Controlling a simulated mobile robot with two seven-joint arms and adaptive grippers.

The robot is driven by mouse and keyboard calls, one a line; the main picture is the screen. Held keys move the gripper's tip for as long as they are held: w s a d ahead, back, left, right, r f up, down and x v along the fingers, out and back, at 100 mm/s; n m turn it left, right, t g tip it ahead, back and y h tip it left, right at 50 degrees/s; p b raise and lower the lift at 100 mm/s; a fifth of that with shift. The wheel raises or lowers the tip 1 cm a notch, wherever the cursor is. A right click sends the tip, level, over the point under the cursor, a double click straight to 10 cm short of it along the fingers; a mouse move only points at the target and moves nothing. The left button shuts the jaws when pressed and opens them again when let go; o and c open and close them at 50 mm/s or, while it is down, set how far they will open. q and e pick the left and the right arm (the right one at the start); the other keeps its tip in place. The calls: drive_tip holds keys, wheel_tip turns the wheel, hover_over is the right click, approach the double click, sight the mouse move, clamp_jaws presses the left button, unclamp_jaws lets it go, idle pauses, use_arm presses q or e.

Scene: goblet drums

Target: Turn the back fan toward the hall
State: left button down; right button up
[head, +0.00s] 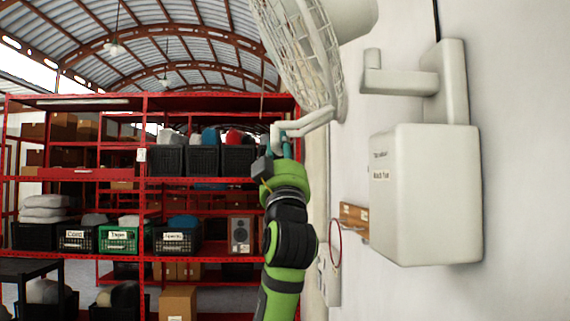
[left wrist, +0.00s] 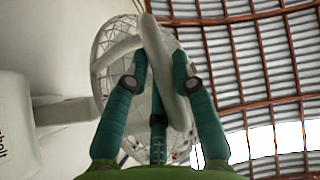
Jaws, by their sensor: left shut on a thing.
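The back fan (head: 300,50) is a white caged fan at the top of the head view. Its cage is seen nearly edge-on and faces left, with the round motor housing (head: 352,16) on its right. A white bent handle bar (head: 308,123) sticks out below the cage. My left gripper (head: 280,143) is shut on this bar near its left end. In the left wrist view, the teal fingers (left wrist: 160,72) lie on both sides of the white bar (left wrist: 157,45), with the fan cage (left wrist: 108,45) behind. My right gripper is not in view.
A white wall bracket (head: 440,80) and a box labelled "Back fan" (head: 425,200) project from the wall at right. A red-rimmed hoop (head: 335,243) and a wooden piece (head: 354,218) sit below. Red shelving (head: 145,190) with crates stands across the left.

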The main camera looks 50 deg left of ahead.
use_arm(q)
drive_tip(key=shift+s+d+n+g+y+b, duration=0.3)
drive_tip(key=shift+s+d+n+g+y, duration=0.2)
drive_tip(key=shift+g, duration=0.4)
drive_tip(key=shift+s+d+n+g+y+b, duration=0.25)
drive_tip(key=shift+s+d+n+g+y, duration=0.25)
drive_tip(key=shift+g, duration=0.4)
drive_tip(key=shift+d, duration=0.1)
drive_tip(key=shift+r, duration=0.1)
drive_tip(key=c, duration=1)
unclamp_jaws()
drive_tip(key=shift+w, duration=0.1)
drive_tip(key=v, duration=1.2)
drive_tip(key=shift+w, duration=0.1)
